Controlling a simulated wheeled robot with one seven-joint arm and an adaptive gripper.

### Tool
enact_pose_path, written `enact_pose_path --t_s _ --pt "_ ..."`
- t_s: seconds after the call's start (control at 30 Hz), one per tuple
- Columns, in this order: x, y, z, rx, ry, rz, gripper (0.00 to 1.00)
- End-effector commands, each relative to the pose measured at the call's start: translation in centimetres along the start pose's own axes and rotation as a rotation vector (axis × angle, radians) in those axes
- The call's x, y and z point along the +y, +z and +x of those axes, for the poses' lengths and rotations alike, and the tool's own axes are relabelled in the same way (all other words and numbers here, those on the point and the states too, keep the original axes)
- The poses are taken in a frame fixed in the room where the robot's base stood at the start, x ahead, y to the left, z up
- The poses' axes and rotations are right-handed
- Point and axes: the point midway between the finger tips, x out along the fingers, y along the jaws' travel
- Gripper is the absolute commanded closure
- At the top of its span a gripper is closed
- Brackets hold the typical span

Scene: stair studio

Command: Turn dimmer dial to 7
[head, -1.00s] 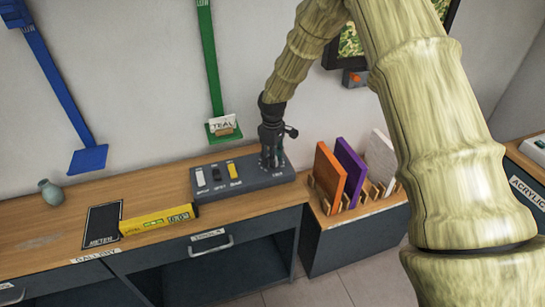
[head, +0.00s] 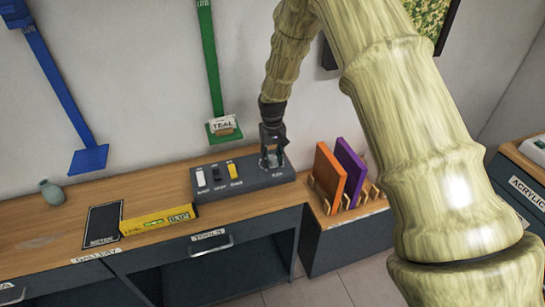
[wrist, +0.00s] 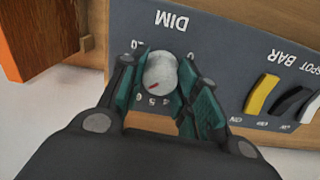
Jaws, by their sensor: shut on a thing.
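The dimmer dial (wrist: 161,70) is a round pale grey knob with a short red mark, on the dark control box (head: 238,180). In the wrist view the red mark is low and slightly left, toward the printed 5 and 6. The 0 and 10 also show; the 7 is not readable beside the left finger. My gripper (wrist: 160,64) has its teal fingers on either side of the dial and is shut on it. In the head view my gripper (head: 272,160) stands over the box's right end and hides the dial.
White, black and yellow switches (head: 217,175) sit on the box left of the dial. An orange panel (head: 329,175) and a purple panel (head: 350,165) stand in a rack to the right. A yellow box (head: 157,222) lies on the counter.

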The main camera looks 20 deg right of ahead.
Motion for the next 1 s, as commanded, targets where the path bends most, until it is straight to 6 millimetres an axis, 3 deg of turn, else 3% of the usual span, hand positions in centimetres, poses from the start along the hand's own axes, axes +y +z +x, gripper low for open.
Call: enact_pose_path --t_s 0.73,0.77,0.8,0.87,1.0 --pt "0.09 -0.2 -0.17 0.005 0.001 0.089 0.92" --pt "0.09 -0.2 -0.17 0.005 0.001 0.089 0.65" --pt "0.09 -0.2 -0.18 0.005 0.001 0.089 0.57" --pt "0.08 -0.18 -0.16 0.004 0.001 0.089 0.47" --pt "0.05 -0.11 -0.09 0.003 0.0 0.088 0.45"
